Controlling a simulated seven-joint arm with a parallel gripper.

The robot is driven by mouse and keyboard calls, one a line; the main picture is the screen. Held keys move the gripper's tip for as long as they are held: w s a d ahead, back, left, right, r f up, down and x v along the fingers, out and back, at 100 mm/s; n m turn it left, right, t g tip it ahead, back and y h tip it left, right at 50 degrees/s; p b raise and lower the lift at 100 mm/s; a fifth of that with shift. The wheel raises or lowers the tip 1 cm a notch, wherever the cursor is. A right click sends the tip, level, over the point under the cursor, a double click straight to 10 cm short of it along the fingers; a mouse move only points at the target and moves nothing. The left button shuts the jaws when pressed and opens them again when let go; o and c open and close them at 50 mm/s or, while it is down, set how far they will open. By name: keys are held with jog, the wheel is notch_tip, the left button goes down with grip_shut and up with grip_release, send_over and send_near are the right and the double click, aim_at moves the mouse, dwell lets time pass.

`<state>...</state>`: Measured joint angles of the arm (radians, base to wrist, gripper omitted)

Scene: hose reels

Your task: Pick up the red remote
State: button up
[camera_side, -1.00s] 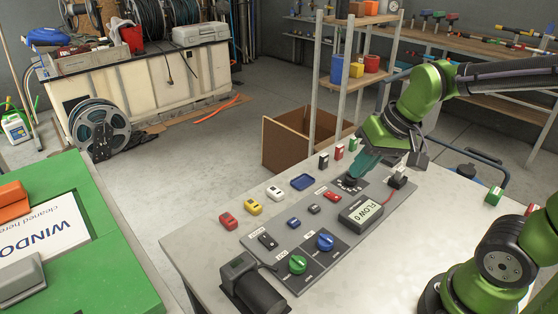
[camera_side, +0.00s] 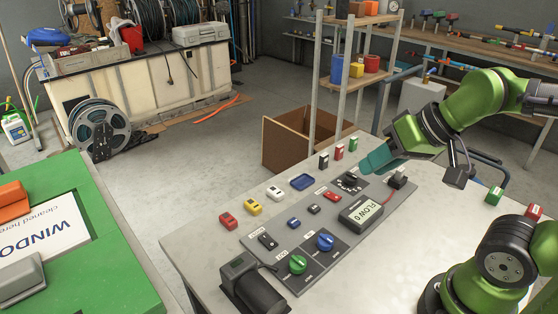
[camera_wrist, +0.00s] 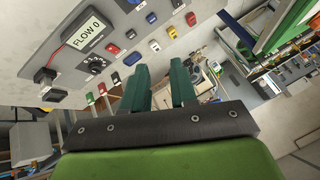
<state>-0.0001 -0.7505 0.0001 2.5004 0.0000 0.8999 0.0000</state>
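Several red items could be the red remote, and I cannot tell which it is. An upright red block (camera_side: 339,152) stands between a black and a green one at the table's back edge; it also shows in the wrist view (camera_wrist: 102,88). A red box (camera_side: 228,221) lies at the table's left edge, also in the wrist view (camera_wrist: 191,19). Another red block (camera_side: 533,211) is at the far right. My gripper (camera_side: 368,166), with teal fingers, is tilted near the dial and the upright blocks. In the wrist view my gripper (camera_wrist: 159,82) is open, with nothing between its fingers.
The grey control panel (camera_side: 335,231) carries knobs, switches, a black dial (camera_side: 349,182) and the FLOW display (camera_side: 361,211). A yellow box (camera_side: 253,207), a white box (camera_side: 274,193) and a blue tray (camera_side: 302,182) line the table. A shelf post (camera_side: 315,85) rises behind.

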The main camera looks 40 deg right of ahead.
jog(key=o, duration=0.6)
jog(key=shift+f, duration=0.1)
jog(key=n+g+h, duration=0.2)
jog(key=n+g, duration=0.2)
jog(key=g, duration=0.3)
send_over(229, 219)
notch_tip(229, 219, down, 18)
jog(key=shift+s+d+r, duration=0.1)
jog(key=shift+w+f, duration=0.2)
jog(key=shift+f, duration=2.7)
